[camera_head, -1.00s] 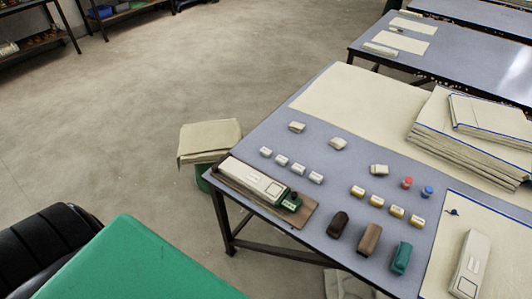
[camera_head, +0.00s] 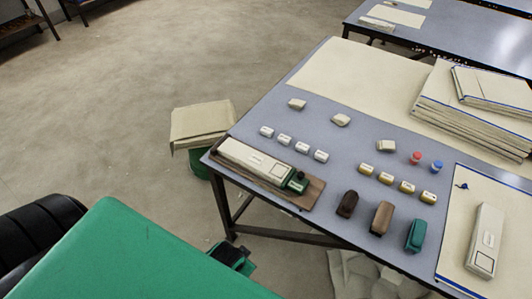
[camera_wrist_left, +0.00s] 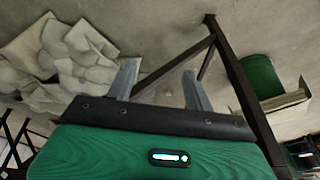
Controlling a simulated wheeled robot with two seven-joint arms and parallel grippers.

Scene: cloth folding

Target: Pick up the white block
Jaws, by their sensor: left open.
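Several small white blocks stand in a slanting row on the grey-blue table (camera_head: 330,180), among them a left-end white block (camera_head: 266,132) and a right-end white block (camera_head: 321,156). Larger pale blocks lie behind them, one of them a pale block (camera_head: 297,104) near the left edge. The frames do not show which one is meant. My left gripper (camera_wrist_left: 160,72) is open and empty in the left wrist view, pointing at the table's dark legs and the floor. In the head view its green and black body (camera_head: 232,258) shows low beside the table. My right gripper is not in view.
A white device on a brown board (camera_head: 310,193) lies along the near-left table edge. Dark, brown and green blocks, yellowish blocks and red and blue pieces stand to the right. A green bin (camera_head: 201,163) with a beige cover stands beside the table. Crumpled cloth (camera_wrist_left: 70,60) lies below.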

